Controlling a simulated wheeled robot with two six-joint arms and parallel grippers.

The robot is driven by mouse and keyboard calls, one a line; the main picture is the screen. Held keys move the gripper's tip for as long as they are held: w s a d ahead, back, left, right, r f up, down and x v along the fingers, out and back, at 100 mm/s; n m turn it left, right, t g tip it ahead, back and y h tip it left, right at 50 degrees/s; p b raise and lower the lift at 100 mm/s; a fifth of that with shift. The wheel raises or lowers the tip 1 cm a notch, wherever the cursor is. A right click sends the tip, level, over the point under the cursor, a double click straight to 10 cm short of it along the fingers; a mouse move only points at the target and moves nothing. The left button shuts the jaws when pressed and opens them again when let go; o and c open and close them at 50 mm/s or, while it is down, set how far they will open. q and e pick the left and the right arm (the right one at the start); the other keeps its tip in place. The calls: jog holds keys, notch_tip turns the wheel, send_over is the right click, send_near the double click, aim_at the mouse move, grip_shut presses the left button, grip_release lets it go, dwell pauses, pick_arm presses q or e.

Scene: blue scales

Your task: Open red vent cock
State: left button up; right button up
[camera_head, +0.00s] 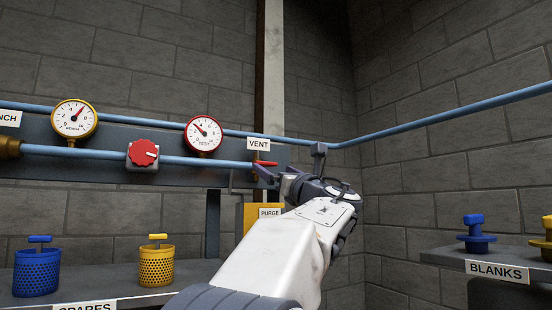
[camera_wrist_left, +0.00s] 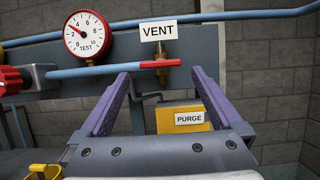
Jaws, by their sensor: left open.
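The red vent cock handle (camera_head: 265,163) lies level, in line with the blue pipe, just under the white VENT label (camera_head: 259,144). In the left wrist view the red handle (camera_wrist_left: 161,64) is in front of a brass fitting (camera_wrist_left: 162,49), above the space between my fingers. My left gripper (camera_head: 264,175) is open, its purple fingers apart on either side of the handle in the picture. In the left wrist view the gripper (camera_wrist_left: 160,75) holds nothing. I cannot tell whether a finger touches the handle. My right gripper is not in view.
A red TEST gauge (camera_head: 203,133) and a red knob (camera_head: 143,153) are left of the vent. A yellow PURGE box (camera_head: 250,212) is below it. Blue (camera_head: 36,272) and yellow (camera_head: 157,265) baskets stand at lower left; the BLANKS shelf (camera_head: 440,257) is at right.

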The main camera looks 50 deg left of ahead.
aim_at(267, 164)
pick_arm(q)
jog(key=p+x, duration=0.3)
jog(key=x, duration=0.3)
jog(key=shift+w+a, duration=0.15)
jog(key=shift+a, duration=0.25)
jog(key=c, duration=1.2)
